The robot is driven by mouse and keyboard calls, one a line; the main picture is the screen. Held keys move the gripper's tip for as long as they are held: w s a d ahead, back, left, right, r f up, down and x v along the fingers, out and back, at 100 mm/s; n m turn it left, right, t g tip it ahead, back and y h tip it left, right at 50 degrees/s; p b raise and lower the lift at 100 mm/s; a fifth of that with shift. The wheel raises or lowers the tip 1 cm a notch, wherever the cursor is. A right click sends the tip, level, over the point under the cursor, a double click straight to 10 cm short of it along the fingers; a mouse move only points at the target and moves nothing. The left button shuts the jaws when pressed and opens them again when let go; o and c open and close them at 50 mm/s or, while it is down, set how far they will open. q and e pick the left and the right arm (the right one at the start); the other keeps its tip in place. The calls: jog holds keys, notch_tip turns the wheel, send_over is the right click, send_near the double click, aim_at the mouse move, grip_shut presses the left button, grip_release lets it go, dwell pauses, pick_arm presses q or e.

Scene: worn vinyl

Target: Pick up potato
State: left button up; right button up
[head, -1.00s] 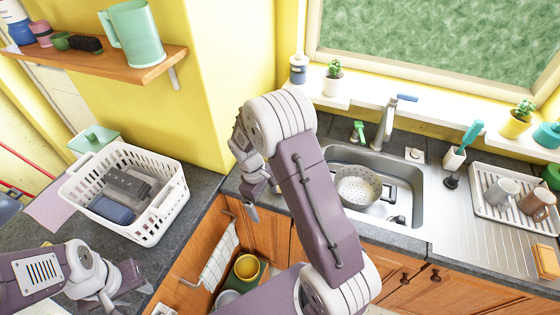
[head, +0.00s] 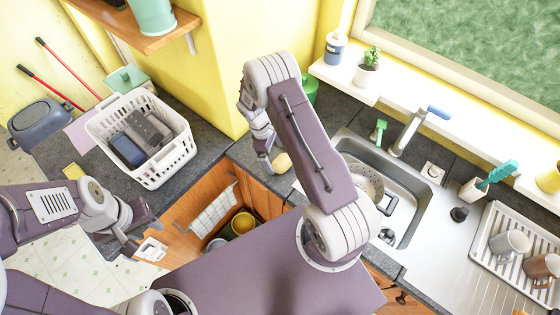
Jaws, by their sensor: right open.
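A small yellow-tan rounded thing (head: 282,162), which looks like the potato, lies on the dark grey counter near the corner left of the sink, partly behind my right arm. My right gripper (head: 266,160) points down just left of it; it is open, with nothing seen between its fingers. I cannot tell whether a finger touches the potato. My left gripper (head: 142,226) is at the lower left, in front of the left counter and well away from the potato. Its jaws are not clear enough to read.
A white basket (head: 178,160) with dark items stands on the left counter. The metal sink (head: 408,195) holds a colander (head: 362,180). A dish rack (head: 485,240) with mugs is at right. A green thing (head: 309,88) stands behind my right arm. A wooden shelf (head: 165,38) is above left.

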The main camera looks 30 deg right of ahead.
aim_at(280, 160)
jog(key=shift+s+d+f+p, duration=0.2)
jog(key=shift+d+f+p, duration=0.15)
jog(key=shift+d, duration=0.15)
jog(key=shift+s+d+f+p, duration=0.15)
jog(key=shift+d+f+p, duration=0.2)
jog(key=shift+d, duration=0.15)
notch_tip(280, 160, down, 4)
jog(key=shift+d+r+p, duration=0.1)
jog(key=shift+r+p, duration=0.1)
jog(key=shift+p, duration=0.5)
jog(key=shift+f, duration=0.1)
jog(key=shift+s+d, duration=0.1)
jog(key=c, duration=1.5)
pick_arm(q)
jog(key=r, duration=0.1)
jog(key=d+r, duration=0.1)
jog(key=shift+d+r, duration=0.1)
jog(key=shift+r, duration=0.3)
jog(key=shift+f, duration=0.1)
